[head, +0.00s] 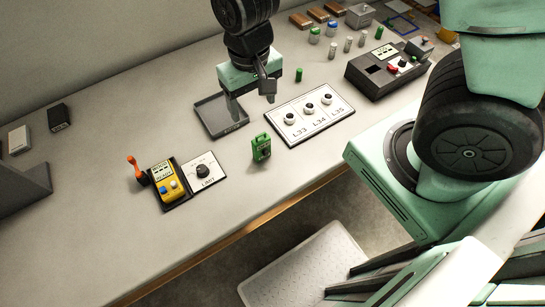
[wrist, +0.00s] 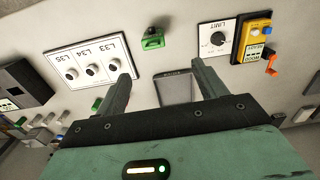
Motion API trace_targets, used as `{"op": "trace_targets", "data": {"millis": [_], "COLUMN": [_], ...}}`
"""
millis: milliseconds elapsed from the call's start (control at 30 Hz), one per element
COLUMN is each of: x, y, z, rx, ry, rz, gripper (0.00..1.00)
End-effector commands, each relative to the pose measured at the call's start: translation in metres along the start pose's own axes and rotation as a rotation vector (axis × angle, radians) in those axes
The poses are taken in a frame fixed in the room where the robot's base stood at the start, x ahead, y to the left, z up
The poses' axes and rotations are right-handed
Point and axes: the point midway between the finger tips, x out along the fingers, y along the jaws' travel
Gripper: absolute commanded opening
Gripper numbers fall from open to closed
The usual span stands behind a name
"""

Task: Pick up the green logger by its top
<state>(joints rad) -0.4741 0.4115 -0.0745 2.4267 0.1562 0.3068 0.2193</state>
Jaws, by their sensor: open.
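The green logger (head: 261,148) stands upright near the front edge of the table, between the white L33-L35 panel and the LIMIT panel. In the wrist view the green logger (wrist: 152,41) shows beyond my fingertips, near the top middle. My gripper (head: 267,91) is open and empty, above the table behind the logger and apart from it. In the wrist view my gripper (wrist: 161,72) has its two fingers spread wide, with nothing between them but the table and a dark tray further down.
The L33-L35 panel (head: 310,114) lies right of the logger. The dark tray (head: 221,117) lies behind it. The LIMIT panel (head: 203,172), a yellow device (head: 167,179) and an orange handle (head: 136,165) are to its left. A small green cylinder (head: 299,75) stands farther back. Table around the logger is clear.

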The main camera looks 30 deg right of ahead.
Motion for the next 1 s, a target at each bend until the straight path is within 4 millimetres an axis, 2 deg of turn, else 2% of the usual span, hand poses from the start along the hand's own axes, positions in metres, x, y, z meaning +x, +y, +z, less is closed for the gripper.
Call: {"op": "trace_targets", "data": {"millis": [233,733,1000], "x": [0.025,0.108,0.129], "y": [0.010,0.011,0.011], "z": [-0.007,-0.005,-0.007], "rx": [0.043,0.039,0.038], "ry": [0.002,0.001,0.005], "rz": [0.019,0.018,0.016], "gripper": [0.71,0.71,0.71]}}
